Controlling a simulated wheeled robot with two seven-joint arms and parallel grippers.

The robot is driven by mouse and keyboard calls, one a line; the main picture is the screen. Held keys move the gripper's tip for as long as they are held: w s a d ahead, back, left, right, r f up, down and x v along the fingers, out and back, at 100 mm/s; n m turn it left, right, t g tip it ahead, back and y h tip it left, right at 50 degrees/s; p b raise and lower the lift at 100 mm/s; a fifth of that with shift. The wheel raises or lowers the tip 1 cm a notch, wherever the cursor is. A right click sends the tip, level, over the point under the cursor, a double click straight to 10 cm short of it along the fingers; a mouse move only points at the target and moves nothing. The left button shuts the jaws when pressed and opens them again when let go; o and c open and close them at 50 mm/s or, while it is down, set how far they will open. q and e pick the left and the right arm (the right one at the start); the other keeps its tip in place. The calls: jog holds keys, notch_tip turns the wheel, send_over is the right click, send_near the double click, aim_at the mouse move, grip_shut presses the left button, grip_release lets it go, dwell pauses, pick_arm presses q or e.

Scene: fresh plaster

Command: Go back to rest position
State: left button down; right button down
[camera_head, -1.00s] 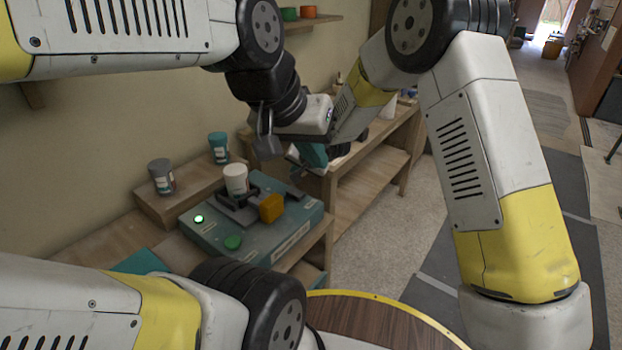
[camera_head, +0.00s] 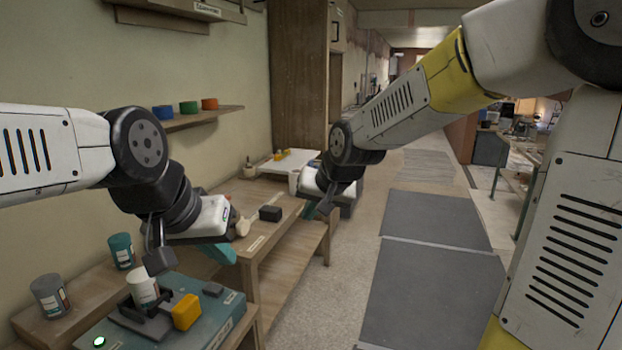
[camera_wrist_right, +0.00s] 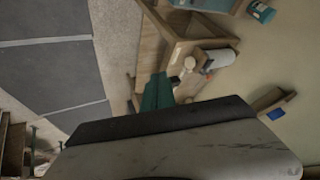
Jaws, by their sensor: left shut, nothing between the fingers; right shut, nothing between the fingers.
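My left arm comes in from the left in the head view. Its gripper (camera_head: 222,254) has teal fingers, held together with nothing between them, above the workbench and beyond the teal box. My right arm comes in from the upper right and reaches to the middle of the head view. Its wrist (camera_head: 328,185) hangs over the aisle edge of the bench, and its fingertips are hard to see there. In the right wrist view the right gripper's teal fingers (camera_wrist_right: 157,88) lie together and empty. The pale gripper body fills the bottom of that view.
The teal box (camera_head: 233,308) carries a white cup (camera_head: 142,287) and a yellow block (camera_head: 186,311). A wall shelf (camera_head: 205,118) holds coloured cups. Grey mats (camera_head: 435,285) lie on the open floor at right.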

jog(key=s+d+r, duration=0.1)
jog(key=s+d, duration=0.6)
jog(key=s, duration=0.3)
jog(key=s+d+r+h, duration=0.1)
jog(key=s+d, duration=0.6)
jog(key=s, duration=0.3)
jog(key=shift+d+r+g+h, duration=0.3)
jog(key=shift+d+r, duration=0.05)
